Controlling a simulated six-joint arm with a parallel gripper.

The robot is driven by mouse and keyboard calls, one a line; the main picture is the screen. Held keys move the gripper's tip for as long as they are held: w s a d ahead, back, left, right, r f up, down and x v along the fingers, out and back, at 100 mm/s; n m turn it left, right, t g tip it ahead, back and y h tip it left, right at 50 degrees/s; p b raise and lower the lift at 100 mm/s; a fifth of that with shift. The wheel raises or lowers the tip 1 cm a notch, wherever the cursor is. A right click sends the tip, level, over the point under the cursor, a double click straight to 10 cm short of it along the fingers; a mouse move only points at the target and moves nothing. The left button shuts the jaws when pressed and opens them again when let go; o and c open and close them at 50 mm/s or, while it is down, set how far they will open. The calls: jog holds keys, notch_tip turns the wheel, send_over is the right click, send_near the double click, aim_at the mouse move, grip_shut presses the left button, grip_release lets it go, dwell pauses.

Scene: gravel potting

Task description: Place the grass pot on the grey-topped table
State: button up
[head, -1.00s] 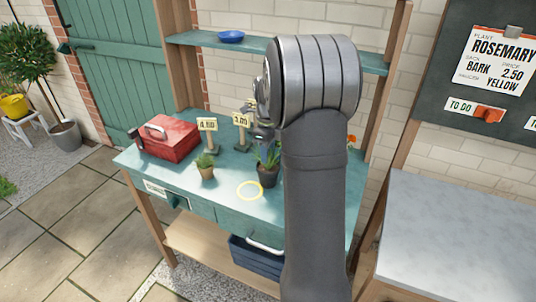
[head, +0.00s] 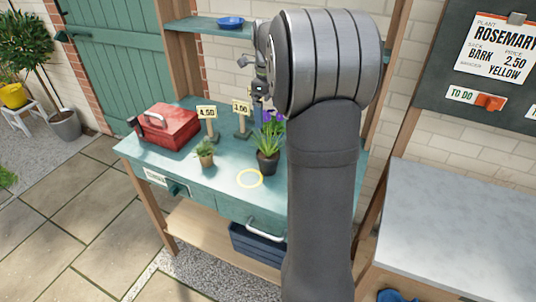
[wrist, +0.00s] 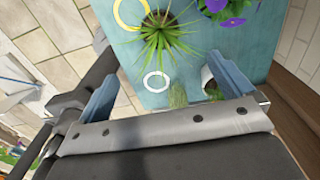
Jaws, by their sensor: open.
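The grey-topped table (head: 465,225) stands at the right in the head view, its visible top bare. In the wrist view, a spiky green plant (wrist: 160,35) in a brown pot stands on the teal bench. A finer grass-like tuft (wrist: 178,95) shows low between the fingers, beside a pale round thing (wrist: 210,80); its pot is hidden. I cannot tell for certain which is the grass pot. My gripper (wrist: 165,90) is open and empty above the bench. In the head view, it is raised behind the purple-flowered pot (head: 268,152), partly hidden by my arm.
The teal bench (head: 225,190) also holds a small potted plant (head: 204,154), a red toolbox (head: 168,127), price signs (head: 207,113) and a yellow ring (head: 250,178). A white ring (wrist: 155,82) lies by the spiky plant. A shelf (head: 215,30) with a blue dish (head: 231,22) is above.

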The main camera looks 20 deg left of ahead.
jog(key=s+a+f+n+t+y, duration=0.1)
jog(key=s+a+f+n+y, duration=0.1)
jog(key=s+a+f+n, duration=0.3)
jog(key=s+a+f+n+t+y, duration=0.1)
jog(key=a+n+y, duration=0.2)
jog(key=a, duration=0.3)
jog(key=n+t+h, duration=0.3)
jog(key=n+t, duration=0.8)
jog(key=n, duration=0.1)
send_near(266, 157)
jog(key=x, duration=0.4)
jog(key=d+x, duration=0.1)
jog(key=x, duration=0.1)
jog(key=shift+w+a, duration=0.1)
jog(key=shift+w, duration=0.1)
jog(key=shift+a+x, duration=0.2)
jog(key=shift+x, duration=1.3)
jog(key=shift+a+x, duration=0.2)
jog(key=shift+x, duration=1.35)
jog(key=shift+s, duration=0.1)
jog(key=shift+c, duration=0.5)
